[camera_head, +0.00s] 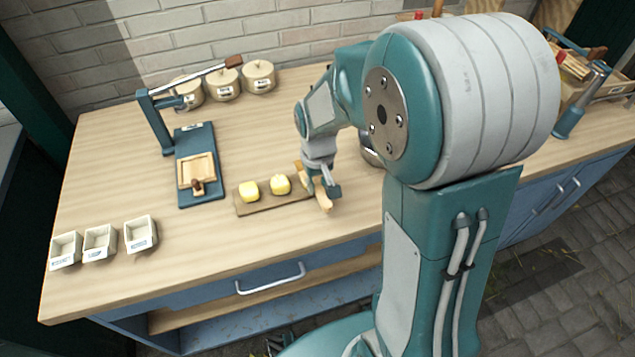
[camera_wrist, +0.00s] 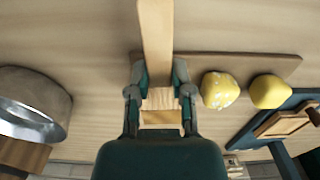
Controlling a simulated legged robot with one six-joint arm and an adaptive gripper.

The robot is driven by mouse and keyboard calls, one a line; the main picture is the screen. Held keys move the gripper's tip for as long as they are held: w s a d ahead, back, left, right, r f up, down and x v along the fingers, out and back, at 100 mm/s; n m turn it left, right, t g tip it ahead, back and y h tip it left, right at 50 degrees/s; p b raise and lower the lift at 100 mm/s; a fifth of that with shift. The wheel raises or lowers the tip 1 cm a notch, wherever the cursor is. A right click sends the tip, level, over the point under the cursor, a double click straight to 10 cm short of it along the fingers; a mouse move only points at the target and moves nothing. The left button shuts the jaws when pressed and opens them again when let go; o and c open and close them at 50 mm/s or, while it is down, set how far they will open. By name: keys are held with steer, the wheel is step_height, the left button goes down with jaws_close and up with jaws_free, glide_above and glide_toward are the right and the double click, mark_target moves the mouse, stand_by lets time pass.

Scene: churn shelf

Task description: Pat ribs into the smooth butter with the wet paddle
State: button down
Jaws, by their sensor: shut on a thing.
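My gripper (camera_head: 322,185) is shut on a light wooden paddle (camera_wrist: 155,45), which also shows in the head view (camera_head: 324,202). In the wrist view the paddle runs up between the fingertips (camera_wrist: 160,95); whether it is wet cannot be told. Two yellow butter lumps sit on a brown wooden board (camera_head: 265,204), beside my gripper and apart from the paddle. The nearer lump (camera_head: 280,184) has pale marks on top in the wrist view (camera_wrist: 219,90). The farther lump (camera_head: 248,191) looks smoother in the wrist view (camera_wrist: 270,92).
A blue press stand (camera_head: 200,143) with a wooden mould (camera_head: 197,170) stands left of the board. Several small white tubs (camera_head: 140,234) line the left front. Lidded crocks (camera_head: 258,76) stand at the back. A metal pan (camera_wrist: 35,100) is on the gripper's other side.

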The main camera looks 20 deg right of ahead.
steer(key=shift+s, duration=0.1)
steer(key=shift+r, duration=3.45)
steer(key=shift+f, duration=0.15)
steer(key=shift+f, duration=2.6)
steer(key=shift+f, duration=0.8)
steer(key=shift+r, duration=3.55)
